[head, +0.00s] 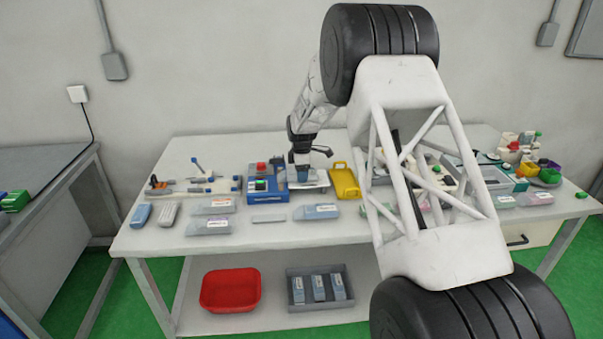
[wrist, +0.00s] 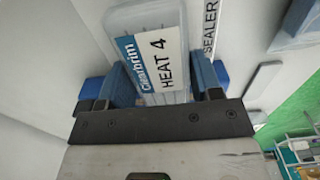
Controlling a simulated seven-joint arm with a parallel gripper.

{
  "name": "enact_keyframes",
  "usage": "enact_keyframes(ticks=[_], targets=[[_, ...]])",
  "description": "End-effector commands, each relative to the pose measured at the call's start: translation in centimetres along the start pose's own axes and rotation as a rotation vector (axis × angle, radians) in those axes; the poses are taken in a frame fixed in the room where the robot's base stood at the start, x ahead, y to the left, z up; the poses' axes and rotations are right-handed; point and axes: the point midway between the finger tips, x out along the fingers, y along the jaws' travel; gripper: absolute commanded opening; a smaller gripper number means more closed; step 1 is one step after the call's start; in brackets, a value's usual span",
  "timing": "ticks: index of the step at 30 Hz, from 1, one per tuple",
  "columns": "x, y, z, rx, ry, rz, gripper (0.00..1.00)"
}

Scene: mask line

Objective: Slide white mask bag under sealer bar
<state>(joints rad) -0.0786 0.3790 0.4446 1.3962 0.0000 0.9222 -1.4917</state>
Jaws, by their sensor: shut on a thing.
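My gripper (head: 300,172) is low over the middle of the bench, just right of the blue sealer (head: 262,186) with its red and green buttons. In the wrist view my gripper (wrist: 160,88) is shut on a pale mask bag (wrist: 148,18), with a blue finger on each side. I cannot tell whether any part of the bag is under the sealer bar.
A yellow tray (head: 344,182) stands just right of my gripper. Several other bags lie along the bench front, including a blue-grey one (head: 316,212) and grey ones at left (head: 209,227). A red bin (head: 230,290) and a grey crate (head: 320,306) sit on the lower shelf.

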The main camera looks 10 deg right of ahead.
Motion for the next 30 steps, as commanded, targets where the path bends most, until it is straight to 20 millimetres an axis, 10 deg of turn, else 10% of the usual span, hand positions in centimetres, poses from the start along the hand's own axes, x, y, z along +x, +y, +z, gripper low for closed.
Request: enact_keyframes(ticks=[22,23,30], targets=[[0.2,0.0,-0.01,0.0,0.0,0.0,0.36],[0.2,0.0,0.0,0.0,0.0,0.0,0.64],[0.2,0.0,-0.01,0.0,0.0,0.0,0.89]])
